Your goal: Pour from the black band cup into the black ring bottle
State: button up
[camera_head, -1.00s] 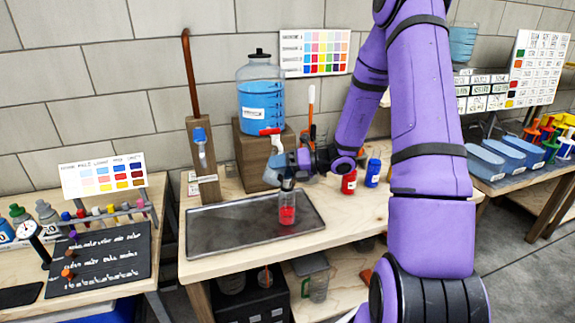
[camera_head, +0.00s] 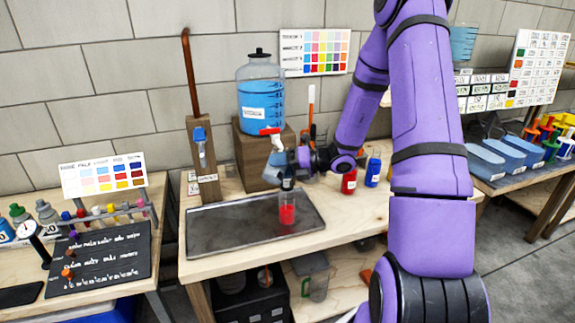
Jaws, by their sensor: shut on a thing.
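My gripper (camera_head: 287,182) is over the tray, its fingers shut around the upper part of a clear cup (camera_head: 288,212) with red liquid in its lower part. The cup looks upright, at or just above the tray surface; I cannot tell whether it touches. A black band on it is not clear, as the dark fingers cover its top. I cannot pick out a bottle with a black ring.
The dark metal tray (camera_head: 225,230) is otherwise bare. A large jug of blue liquid (camera_head: 261,100) with a red tap stands on a wooden block (camera_head: 250,155) behind it. A wooden post (camera_head: 203,160) stands at the back left. My purple arm hides the table's right part.

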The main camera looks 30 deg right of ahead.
jog(key=shift+d+r+m+y, duration=0.1)
jog(key=shift+r+m+y, duration=0.45)
jog(key=shift+m, duration=0.35)
dwell(2.4)
jog(key=shift+w+d+r+m+p, duration=0.2)
jog(key=shift+m+p, duration=0.1)
dwell(0.7)
jog(key=shift+s+a+f, duration=0.1)
jog(key=shift+s+a, duration=0.05)
jog(key=shift+a, duration=0.05)
jog(key=shift+s+a+f+n+h, duration=0.15)
jog(key=shift+f+n+h, duration=0.25)
jog(key=shift+n, duration=0.5)
jog(key=shift+f+n+h, duration=0.25)
jog(key=shift+f+n, duration=0.1)
jog(key=shift+n, duration=0.15)
jog(key=shift+f, duration=0.1)
